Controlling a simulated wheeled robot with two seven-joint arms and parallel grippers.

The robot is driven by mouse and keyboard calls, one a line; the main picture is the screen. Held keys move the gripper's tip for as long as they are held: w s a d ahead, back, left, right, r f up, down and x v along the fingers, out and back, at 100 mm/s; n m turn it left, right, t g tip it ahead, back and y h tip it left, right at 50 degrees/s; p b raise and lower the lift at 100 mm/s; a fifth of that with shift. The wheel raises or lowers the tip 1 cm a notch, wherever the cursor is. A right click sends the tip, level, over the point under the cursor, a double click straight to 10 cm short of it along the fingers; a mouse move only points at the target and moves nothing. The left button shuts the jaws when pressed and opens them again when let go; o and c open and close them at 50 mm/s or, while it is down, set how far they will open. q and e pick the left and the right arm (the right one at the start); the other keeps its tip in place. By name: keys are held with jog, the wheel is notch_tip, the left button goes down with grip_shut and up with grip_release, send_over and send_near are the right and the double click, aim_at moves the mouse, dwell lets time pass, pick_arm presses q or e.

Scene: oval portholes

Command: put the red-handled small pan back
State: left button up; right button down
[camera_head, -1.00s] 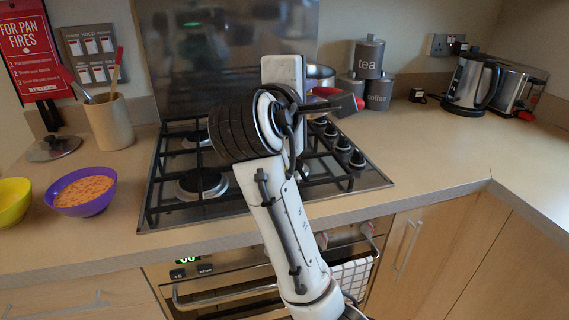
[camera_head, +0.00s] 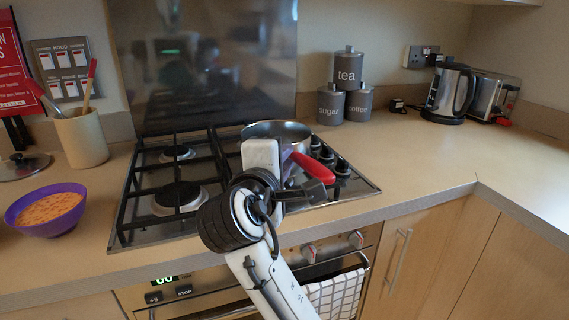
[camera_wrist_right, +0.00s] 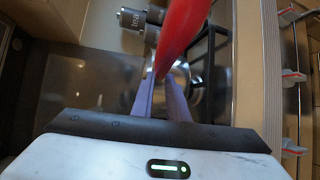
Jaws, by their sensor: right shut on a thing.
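The small pan (camera_head: 278,132) is steel with a red handle (camera_head: 316,168). In the head view it is over the back right part of the black hob (camera_head: 150,222), partly behind my right arm. I cannot tell whether its base touches the hob grate. My right gripper (camera_head: 291,172) is shut on the red handle; its fingertips are mostly hidden in the head view. In the right wrist view the fingers of my right gripper (camera_wrist_right: 160,95) point at the pan (camera_wrist_right: 185,78), with the red handle (camera_wrist_right: 180,32) running up between and past them. My left gripper is out of view.
Grey canisters (camera_head: 348,68) stand behind the hob to the right, with a kettle (camera_head: 449,92) and toaster (camera_head: 490,97) beyond. A purple bowl (camera_head: 46,212) and a utensil pot (camera_head: 81,138) are on the left. The right worktop (camera_head: 430,150) is clear.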

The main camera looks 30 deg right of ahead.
jog(key=shift+f, duration=0.1)
jog(key=shift+f, duration=0.25)
jog(key=c, duration=1.7)
grip_release()
jog(key=shift+f, duration=0.15)
jog(key=shift+c, duration=0.2)
jog(key=v, duration=0.7)
jog(key=shift+s+a+r, duration=0.2)
jog(key=shift+a+r, duration=0.05)
jog(key=shift+r, duration=0.1)
